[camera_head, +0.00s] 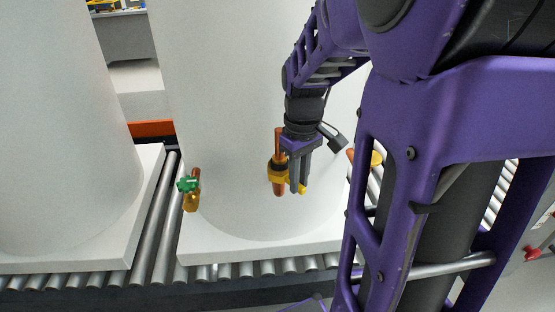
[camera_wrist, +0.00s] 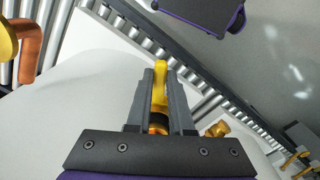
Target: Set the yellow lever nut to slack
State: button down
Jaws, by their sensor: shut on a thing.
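The yellow lever nut (camera_head: 273,172) sits around an upright copper pipe (camera_head: 280,147) in front of the white tank (camera_head: 225,110). My gripper (camera_head: 299,190) comes down from above, just right of the pipe, with its fingers at the nut's lever. In the wrist view, the yellow lever (camera_wrist: 160,80) lies between the two dark fingers (camera_wrist: 160,100), and its tip shows beyond them. My gripper is shut on the lever. The nut's body is mostly hidden by the fingers and the gripper's base in the wrist view.
A green-handled valve (camera_head: 188,184) with a brass body stands left of the nut. Another copper pipe with a yellow part (camera_head: 376,158) is at right, partly behind my arm. The tank's white base slab (camera_head: 215,250) rests on a roller conveyor (camera_head: 160,230). A second tank (camera_head: 60,130) stands at left.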

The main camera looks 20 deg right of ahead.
jog(key=shift+d+r, duration=0.1)
jog(key=shift+d, duration=0.05)
dwell(0.8)
jog(key=shift+w+d+n+p, duration=0.7)
jog(key=shift+n+p, duration=0.5)
jog(key=shift+n, duration=0.6)
jog(key=shift+w+d+n+p, duration=0.7)
jog(key=shift+n+p, duration=0.5)
jog(key=shift+n, duration=0.6)
jog(key=shift+w+d+n+p, duration=0.7)
jog(key=shift+n+p, duration=0.5)
jog(key=shift+n, duration=0.6)
jog(key=c, duration=0.8)
grip_release()
